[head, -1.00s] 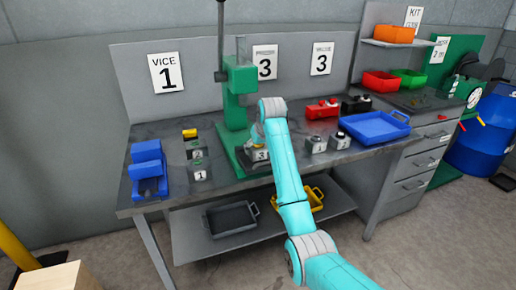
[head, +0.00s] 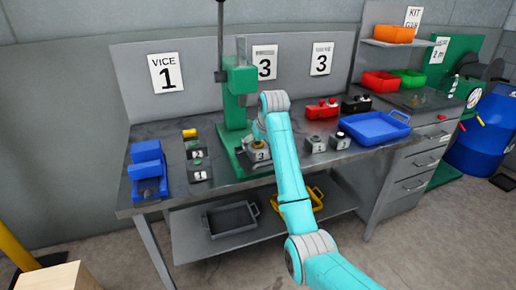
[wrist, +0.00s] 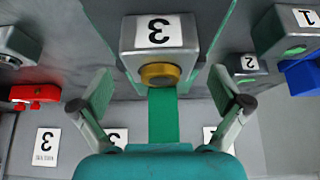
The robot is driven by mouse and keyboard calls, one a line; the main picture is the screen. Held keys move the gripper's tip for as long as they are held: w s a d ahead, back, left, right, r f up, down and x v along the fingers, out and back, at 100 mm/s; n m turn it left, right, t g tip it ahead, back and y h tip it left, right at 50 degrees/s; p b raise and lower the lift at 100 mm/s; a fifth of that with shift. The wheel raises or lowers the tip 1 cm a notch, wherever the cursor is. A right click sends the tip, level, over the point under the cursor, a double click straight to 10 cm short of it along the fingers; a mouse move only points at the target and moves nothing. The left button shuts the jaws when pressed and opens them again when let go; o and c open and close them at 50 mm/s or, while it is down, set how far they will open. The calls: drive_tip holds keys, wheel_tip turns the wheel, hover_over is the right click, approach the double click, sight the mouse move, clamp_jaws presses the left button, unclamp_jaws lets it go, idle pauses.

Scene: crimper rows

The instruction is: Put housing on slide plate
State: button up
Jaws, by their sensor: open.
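A grey block labelled 3 with a round brass top, apparently the housing (head: 261,155), sits at the foot of the green press (head: 238,95). It also shows in the wrist view (wrist: 158,40), at top centre. It stands over the press's green base (head: 236,160); I cannot tell a separate slide plate from that base, nor see the block's underside. My gripper (wrist: 160,95) is open, with its fingers spread wide to either side of the brass top and nothing between them. In the head view my arm largely hides the gripper.
The press column rises close behind the gripper.

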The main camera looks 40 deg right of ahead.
drive_tip(key=v, duration=0.9)
drive_tip(key=shift+a, duration=0.1)
